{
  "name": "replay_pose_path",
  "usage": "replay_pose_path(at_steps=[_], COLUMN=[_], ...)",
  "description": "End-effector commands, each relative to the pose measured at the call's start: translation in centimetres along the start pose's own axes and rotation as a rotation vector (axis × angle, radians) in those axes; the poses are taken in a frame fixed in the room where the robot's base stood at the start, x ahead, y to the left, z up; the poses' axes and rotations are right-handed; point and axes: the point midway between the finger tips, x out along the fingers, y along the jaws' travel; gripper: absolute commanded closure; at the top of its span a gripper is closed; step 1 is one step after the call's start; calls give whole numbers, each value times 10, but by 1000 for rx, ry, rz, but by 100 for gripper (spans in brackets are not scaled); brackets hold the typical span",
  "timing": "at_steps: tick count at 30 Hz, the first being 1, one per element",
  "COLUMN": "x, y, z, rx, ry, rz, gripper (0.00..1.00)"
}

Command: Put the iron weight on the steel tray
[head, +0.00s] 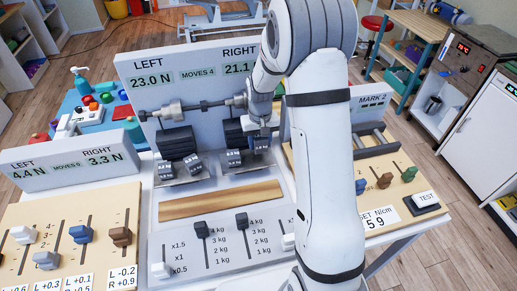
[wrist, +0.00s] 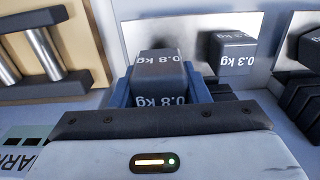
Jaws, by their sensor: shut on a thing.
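My gripper (wrist: 161,92) is shut on a dark block marked 0.8 kg, the iron weight (wrist: 160,68), held between its blue fingers. In the head view the held weight (head: 261,143) is at the right part of the right-hand steel tray (head: 250,168), partly hidden by my arm. A second dark weight (head: 234,158) stands on that tray beside it. I cannot tell whether the held weight touches the tray.
Another steel tray (head: 182,181) on the left carries two dark weights (head: 195,164). Black stacks (head: 177,142) hang from a balance beam (head: 196,107) behind the trays. A wooden strip (head: 220,201) and sliders (head: 242,221) lie in front. A roller frame (head: 373,141) stands to the right.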

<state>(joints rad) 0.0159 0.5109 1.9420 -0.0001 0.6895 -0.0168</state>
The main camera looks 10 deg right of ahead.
Motion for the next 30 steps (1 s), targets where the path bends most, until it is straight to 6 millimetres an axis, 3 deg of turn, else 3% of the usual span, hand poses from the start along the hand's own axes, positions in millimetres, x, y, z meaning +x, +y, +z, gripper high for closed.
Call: replay_pose_path(at_steps=[11,22,23,30], x=[36,42,41,41], y=[0,0,0,0], z=[0,-1,0,0], rx=[0,0,0,0], ry=[1,3,1,1], rz=[0,0,0,0], gripper=[100,100,56,36])
